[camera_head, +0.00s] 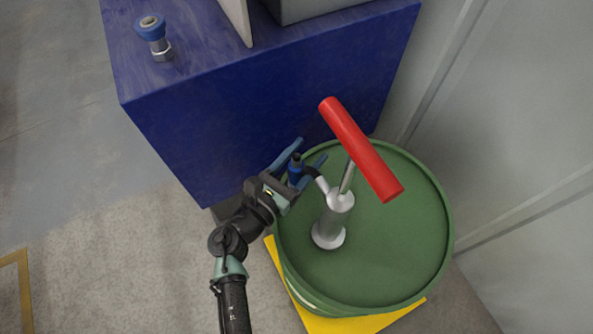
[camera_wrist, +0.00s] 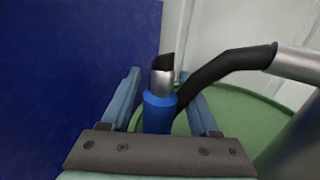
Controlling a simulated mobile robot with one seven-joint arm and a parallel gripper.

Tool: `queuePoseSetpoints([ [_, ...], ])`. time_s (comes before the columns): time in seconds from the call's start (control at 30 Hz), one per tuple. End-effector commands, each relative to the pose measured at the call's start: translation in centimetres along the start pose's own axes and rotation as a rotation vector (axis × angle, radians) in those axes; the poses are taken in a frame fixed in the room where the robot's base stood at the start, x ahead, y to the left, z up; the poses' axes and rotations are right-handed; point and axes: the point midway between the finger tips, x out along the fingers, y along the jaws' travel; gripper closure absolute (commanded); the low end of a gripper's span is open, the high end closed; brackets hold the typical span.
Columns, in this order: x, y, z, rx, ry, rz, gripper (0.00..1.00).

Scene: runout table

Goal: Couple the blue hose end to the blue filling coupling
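The blue hose end (camera_head: 295,172) is a blue sleeve with a metal tip, standing upright beside the hand pump on the green drum. A black hose (camera_wrist: 220,72) runs from it to the pump's metal outlet. My gripper (camera_head: 311,150) is at the drum's left edge, its two blue-grey fingers on either side of the hose end. In the wrist view the hose end (camera_wrist: 158,113) stands between the fingers, with a gap showing on its right side, so the gripper looks open around it. The blue filling coupling (camera_head: 151,28) stands upright on the blue cabinet at upper left, with a metal nut below.
The green drum (camera_head: 380,255) stands on a yellow base (camera_head: 372,322). The pump's red handle (camera_head: 360,148) rises over it. The blue cabinet (camera_head: 260,95) is directly behind, with grey boxes on top. A grey wall (camera_head: 520,110) is at right.

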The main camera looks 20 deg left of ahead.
Motion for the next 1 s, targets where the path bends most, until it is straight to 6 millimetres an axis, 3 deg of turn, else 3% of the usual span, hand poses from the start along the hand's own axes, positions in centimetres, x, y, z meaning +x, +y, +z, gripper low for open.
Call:
queuePoseSetpoints([
  [0.03, 0.0, 0.0, 0.0, 0.0, 0.0, 0.0, 0.49],
  [0.3, 0.0, 0.0, 0.0, 0.0, 0.0, 0.0, 0.98],
  [0.33, 0.0, 0.0, 0.0, 0.0, 0.0, 0.0, 1.0],
  [0.77, 0.0, 0.0, 0.4, 0.001, -0.002, 0.0, 1.0],
  [1.0, 0.0, -0.1, 4.5, 0.004, -0.004, -0.002, 1.0],
])
